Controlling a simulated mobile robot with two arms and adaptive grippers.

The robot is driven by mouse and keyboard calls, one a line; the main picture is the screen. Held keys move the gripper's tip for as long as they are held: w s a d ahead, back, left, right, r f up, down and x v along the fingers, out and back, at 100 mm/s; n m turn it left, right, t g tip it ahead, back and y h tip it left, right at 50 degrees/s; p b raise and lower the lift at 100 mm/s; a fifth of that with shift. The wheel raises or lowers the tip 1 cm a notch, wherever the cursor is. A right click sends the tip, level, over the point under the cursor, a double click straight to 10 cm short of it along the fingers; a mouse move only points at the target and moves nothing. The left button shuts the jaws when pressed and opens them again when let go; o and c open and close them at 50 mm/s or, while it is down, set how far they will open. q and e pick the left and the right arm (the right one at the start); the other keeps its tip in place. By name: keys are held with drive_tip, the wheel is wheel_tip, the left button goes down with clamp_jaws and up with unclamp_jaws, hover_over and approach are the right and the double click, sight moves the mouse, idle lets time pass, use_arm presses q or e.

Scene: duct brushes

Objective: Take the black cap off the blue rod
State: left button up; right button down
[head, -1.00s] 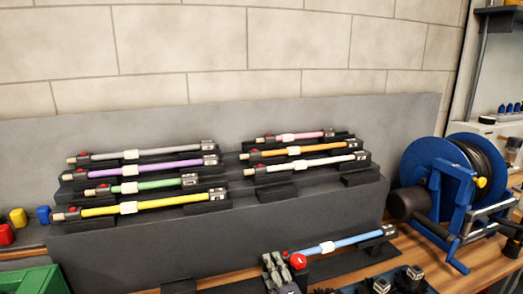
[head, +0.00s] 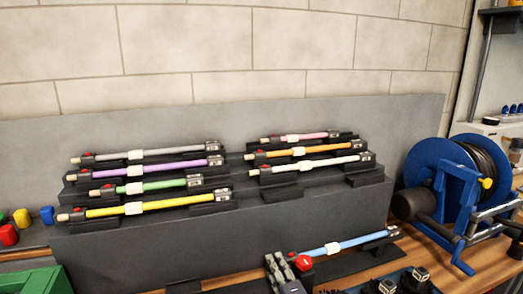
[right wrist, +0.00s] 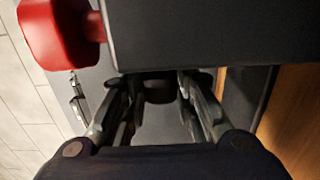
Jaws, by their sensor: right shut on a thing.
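The blue rod (head: 345,244) lies in a low black holder on the bench, in front of the stepped rack. A red knob (head: 303,263) stands at its left end, and the knob also shows in the right wrist view (right wrist: 55,35) beside a large dark block (right wrist: 210,35). My right gripper (head: 285,268) is at the rod's left end, just left of the red knob. In the right wrist view its fingers (right wrist: 157,100) are closed around the dark black cap (right wrist: 158,88), which the fingers and block largely hide. My left gripper is not in view.
A dark stepped rack (head: 270,220) behind holds several coloured rods. A blue hose reel (head: 445,195) stands to the right. Small dark fittings (head: 405,280) lie near the front right. A green bin (head: 30,282) and coloured caps (head: 9,234) are at left.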

drive_tip(key=shift+s+a+f, duration=0.15)
drive_tip(key=shift+a, duration=0.3)
drive_tip(key=shift+s+a, duration=0.15)
drive_tip(key=shift+a, duration=0.35)
drive_tip(key=shift+s+a, duration=0.15)
drive_tip(key=shift+a, duration=0.35)
drive_tip(key=shift+s+a+b, duration=0.3)
drive_tip(key=shift+a, duration=0.65)
use_arm(q)
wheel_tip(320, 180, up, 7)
drive_tip(key=p, duration=0.7)
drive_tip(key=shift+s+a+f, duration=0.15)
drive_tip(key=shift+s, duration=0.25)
use_arm(e)
wheel_tip(320, 180, up, 8)
drive_tip(key=a, duration=0.1)
drive_tip(key=shift+s+a, duration=0.2)
drive_tip(key=shift+s, duration=0.05)
drive_tip(key=shift+d, duration=0.1)
